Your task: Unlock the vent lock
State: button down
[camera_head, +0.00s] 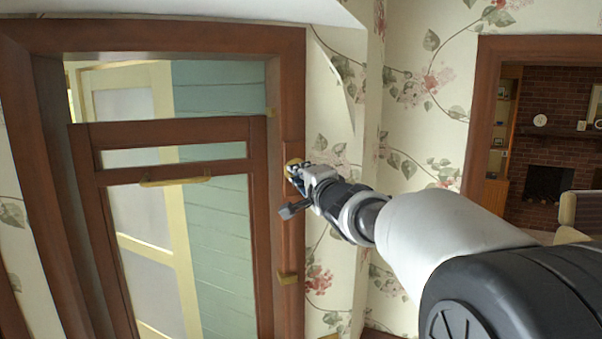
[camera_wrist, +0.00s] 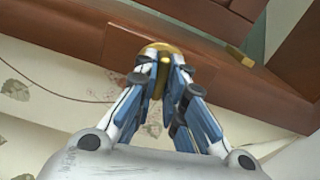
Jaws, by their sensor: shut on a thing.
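The vent lock (camera_head: 292,163) is a small brass piece on the right post of the brown wooden frame. In the wrist view the brass lock (camera_wrist: 154,50) is round, with a narrow raised part between my fingers. My gripper (camera_head: 294,174) is at the lock, and in the wrist view my gripper (camera_wrist: 162,80) has its fingertips closed on the raised part. The fingers hide part of the lock. The glazed brown panel (camera_head: 260,200) stands to the left of the post, with a brass handle bar (camera_head: 175,181) across its upper part.
Floral wallpaper (camera_head: 330,240) covers the wall beside the post. A doorway (camera_head: 487,110) opens at the right onto a brick fireplace (camera_head: 545,160).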

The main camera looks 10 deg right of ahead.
jog(key=n+b, duration=0.1)
jog(key=n, duration=1.5)
jog(key=shift+n, duration=0.7)
jog(key=c, duration=1.7)
grip_release()
jog(key=shift+o, duration=0.2)
